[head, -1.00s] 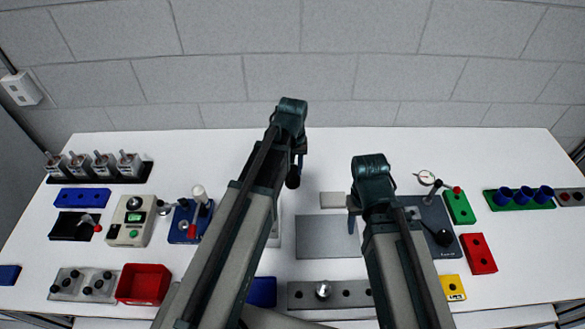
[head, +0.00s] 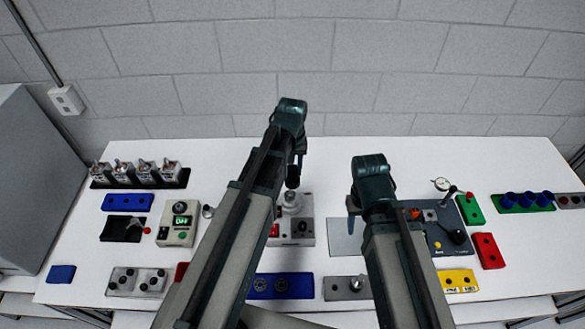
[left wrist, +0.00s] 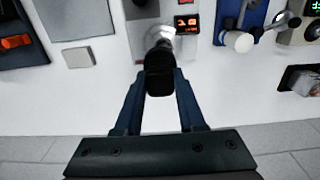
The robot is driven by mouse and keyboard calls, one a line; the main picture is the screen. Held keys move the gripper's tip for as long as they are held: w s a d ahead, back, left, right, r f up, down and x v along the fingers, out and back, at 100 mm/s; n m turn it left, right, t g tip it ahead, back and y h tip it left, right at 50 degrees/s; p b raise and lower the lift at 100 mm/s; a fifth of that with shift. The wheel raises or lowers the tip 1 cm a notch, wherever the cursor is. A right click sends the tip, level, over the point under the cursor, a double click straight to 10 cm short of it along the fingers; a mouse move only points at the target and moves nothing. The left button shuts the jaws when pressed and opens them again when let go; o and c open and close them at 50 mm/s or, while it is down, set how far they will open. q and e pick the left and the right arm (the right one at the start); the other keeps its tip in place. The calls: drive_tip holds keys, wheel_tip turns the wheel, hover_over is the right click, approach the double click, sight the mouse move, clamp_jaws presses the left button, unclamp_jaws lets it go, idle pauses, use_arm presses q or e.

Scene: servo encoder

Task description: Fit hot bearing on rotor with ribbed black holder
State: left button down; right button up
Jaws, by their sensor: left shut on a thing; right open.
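My left gripper (head: 295,165) is shut on the black holder (head: 293,181), held above the bench. In the left wrist view the gripper (left wrist: 161,78) grips this black holder (left wrist: 160,62) between both fingers. A shiny metal piece (left wrist: 160,34) shows at the holder's far end; I cannot tell whether it is held or stands behind. My right gripper (head: 352,208) is open and empty. I cannot make out the rotor or the hot bearing for certain.
A blue tray with two rings (head: 262,292) and a grey plate with a metal knob (head: 335,288) lie at the front. A dark blue fixture with levers (head: 440,246) stands right. A beige box with a green display (head: 179,223) stands left. A grey mat (head: 342,238) is bare.

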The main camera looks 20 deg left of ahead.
use_arm(q)
drive_tip(key=shift+s+a+r, duration=0.3)
drive_tip(key=shift+a+r, duration=0.05)
drive_tip(key=shift+a, duration=0.05)
drive_tip(key=shift+w+d+f, duration=0.15)
drive_tip(key=shift+f, duration=0.25)
drive_tip(key=shift+f+b, duration=0.65)
drive_tip(key=shift+b, duration=0.3)
drive_tip(key=shift+f+b, duration=1.25)
use_arm(e)
drive_tip(key=shift+s+a+f, duration=0.15)
drive_tip(key=shift+a+f, duration=0.05)
drive_tip(key=shift+f, duration=0.8)
drive_tip(key=shift+s+a+f, duration=0.1)
drive_tip(key=shift+a+f, duration=0.05)
drive_tip(key=shift+f, duration=0.8)
use_arm(q)
drive_tip(key=shift+f, duration=0.15)
use_arm(e)
drive_tip(key=shift+f, duration=0.15)
use_arm(q)
drive_tip(key=shift+f+b, duration=0.9)
drive_tip(key=shift+b, duration=0.1)
use_arm(e)
drive_tip(key=shift+f, duration=0.85)
use_arm(q)
drive_tip(key=shift+f, duration=0.15)
use_arm(e)
drive_tip(key=shift+f, duration=0.15)
